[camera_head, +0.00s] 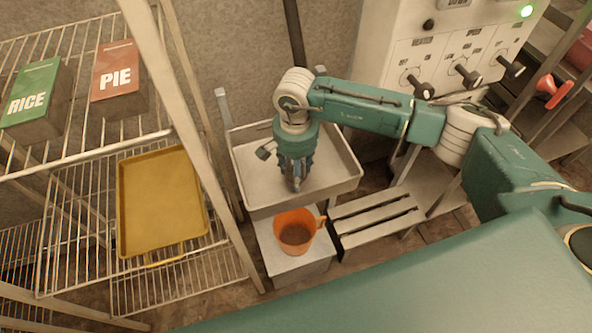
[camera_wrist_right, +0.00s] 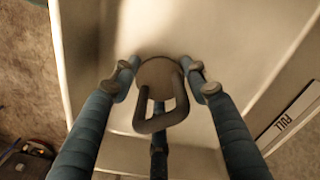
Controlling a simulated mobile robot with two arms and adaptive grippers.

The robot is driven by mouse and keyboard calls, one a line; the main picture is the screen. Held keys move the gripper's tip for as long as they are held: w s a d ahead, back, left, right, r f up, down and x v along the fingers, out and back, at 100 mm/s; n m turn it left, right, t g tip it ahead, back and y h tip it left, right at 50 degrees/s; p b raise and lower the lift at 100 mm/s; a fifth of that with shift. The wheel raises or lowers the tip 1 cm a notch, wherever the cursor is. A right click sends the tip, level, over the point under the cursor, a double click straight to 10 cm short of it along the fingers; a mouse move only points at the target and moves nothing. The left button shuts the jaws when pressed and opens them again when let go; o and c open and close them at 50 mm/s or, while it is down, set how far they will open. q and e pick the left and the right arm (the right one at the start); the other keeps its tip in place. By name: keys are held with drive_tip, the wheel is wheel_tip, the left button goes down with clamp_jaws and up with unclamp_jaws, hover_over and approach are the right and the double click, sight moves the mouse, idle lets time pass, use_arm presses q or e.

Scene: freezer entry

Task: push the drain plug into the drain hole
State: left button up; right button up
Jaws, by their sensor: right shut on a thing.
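My right gripper (camera_head: 295,178) points down into the pale sink basin (camera_head: 342,180). In the right wrist view its fingers (camera_wrist_right: 160,95) are closed around the drain plug (camera_wrist_right: 157,72), a round brownish disc with a dark loop handle (camera_wrist_right: 163,115). The plug is in the grip above or at the basin floor; I cannot tell whether it touches. The drain hole is not visible in either view. My left gripper is not in view.
An orange jug (camera_head: 294,238) stands on a pale block below the basin's front edge. A slatted bench (camera_head: 375,215) is to the right. A wire rack at left holds a yellow tray (camera_head: 160,200) and RICE and PIE boxes (camera_head: 117,72). A control panel (camera_head: 440,62) is behind my arm.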

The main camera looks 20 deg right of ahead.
drive_tip(key=shift+f, duration=0.25)
drive_tip(key=o, duration=1.4)
drive_tip(key=shift+r, duration=0.1)
wheel_tip(320, 180, up, 12)
drive_tip(key=shift+f, duration=0.1)
